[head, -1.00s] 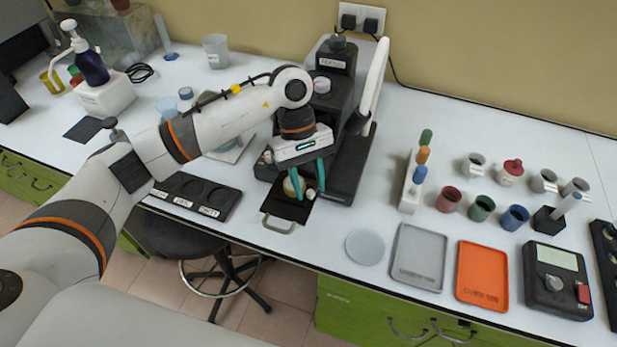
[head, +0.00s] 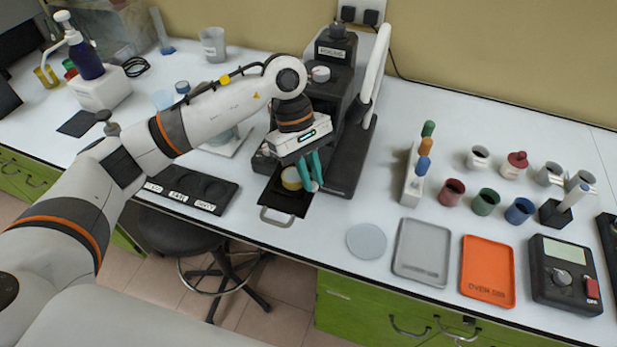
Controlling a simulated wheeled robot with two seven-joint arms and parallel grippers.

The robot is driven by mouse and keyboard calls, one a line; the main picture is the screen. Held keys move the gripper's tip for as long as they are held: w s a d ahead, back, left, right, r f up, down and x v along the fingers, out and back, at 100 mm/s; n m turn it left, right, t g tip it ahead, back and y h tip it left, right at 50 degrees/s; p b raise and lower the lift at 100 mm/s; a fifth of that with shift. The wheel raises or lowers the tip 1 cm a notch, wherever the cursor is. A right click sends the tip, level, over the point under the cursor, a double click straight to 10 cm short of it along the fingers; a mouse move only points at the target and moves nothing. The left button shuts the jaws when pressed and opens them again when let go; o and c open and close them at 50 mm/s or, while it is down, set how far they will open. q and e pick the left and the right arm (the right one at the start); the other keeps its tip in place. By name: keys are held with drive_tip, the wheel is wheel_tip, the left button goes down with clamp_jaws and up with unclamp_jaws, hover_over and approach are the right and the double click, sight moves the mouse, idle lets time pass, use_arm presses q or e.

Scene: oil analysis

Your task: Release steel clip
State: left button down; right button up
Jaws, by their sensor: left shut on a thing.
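My left gripper (head: 312,178) points down over the black pull-out tray (head: 270,198) at the front of the black instrument (head: 330,110). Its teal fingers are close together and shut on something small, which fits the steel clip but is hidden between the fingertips. A small round cup with yellowish contents (head: 291,179) sits on the tray just left of the fingers. I cannot tell whether the fingers touch it. My right gripper is not in view.
A black labelled holder (head: 190,190) lies left of the tray. To the right are a clear disc (head: 366,241), a grey tray (head: 421,248), an orange tray (head: 487,270), a vial rack (head: 413,185) and several coloured cups. The instrument body rises close behind the gripper.

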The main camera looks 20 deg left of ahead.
use_arm(q)
drive_tip(key=shift+w+d+n+t+b, duration=0.25)
drive_tip(key=shift+d+n+t+b, duration=0.35)
drive_tip(key=shift+n+b, duration=1.25)
drive_tip(key=shift+w+d+n+t+b, duration=0.3)
drive_tip(key=shift+n+t+b, duration=0.65)
drive_tip(key=shift+n+b, duration=0.9)
drive_tip(key=shift+w+d+n+t+b, duration=0.15)
drive_tip(key=shift+d+n+t+b, duration=0.5)
drive_tip(key=shift+n+b, duration=1.2)
drive_tip(key=shift+a+n, duration=0.15)
drive_tip(key=shift+n, duration=0.2)
drive_tip(key=c, duration=1.4)
unclamp_jaws()
drive_tip(key=shift+r, duration=0.15)
drive_tip(key=v, duration=1.1)
drive_tip(key=shift+s+a+r, duration=0.15)
drive_tip(key=shift+a+r, duration=0.15)
